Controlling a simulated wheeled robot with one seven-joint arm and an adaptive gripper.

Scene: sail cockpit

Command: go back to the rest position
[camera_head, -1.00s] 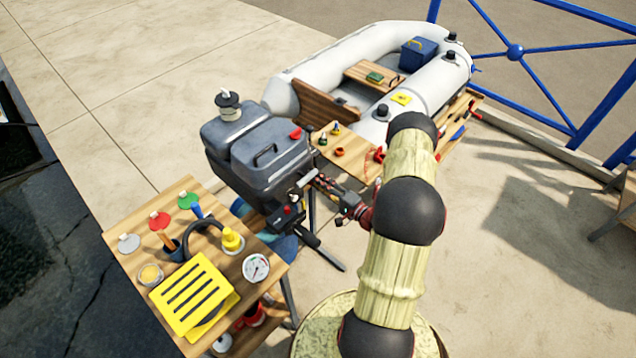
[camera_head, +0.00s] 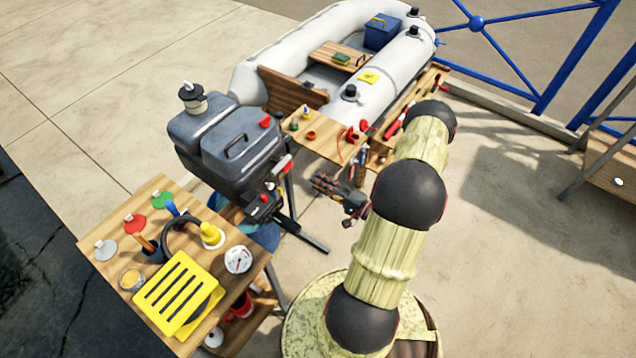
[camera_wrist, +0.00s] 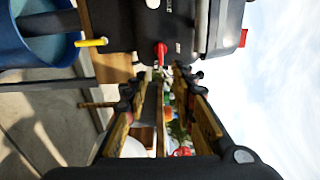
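My gripper (camera_head: 318,182) hangs in the air to the right of the grey outboard motor (camera_head: 232,140), with a visible gap between them in the head view. In the wrist view my gripper's two fingers (camera_wrist: 158,86) stand apart with nothing held between them. The motor's dark body (camera_wrist: 200,25) and a red part on it (camera_wrist: 161,52) show beyond the fingertips. My arm reaches out from the lower right of the head view, bent at its dark joints.
A wooden table (camera_head: 100,270) at lower left holds a yellow slotted plate (camera_head: 175,292), a gauge and several small items. A small wooden shelf (camera_head: 335,148) with tools and the white inflatable boat (camera_head: 262,72) lie behind. Blue railing (camera_head: 540,95) stands at upper right; open paving lies on the right.

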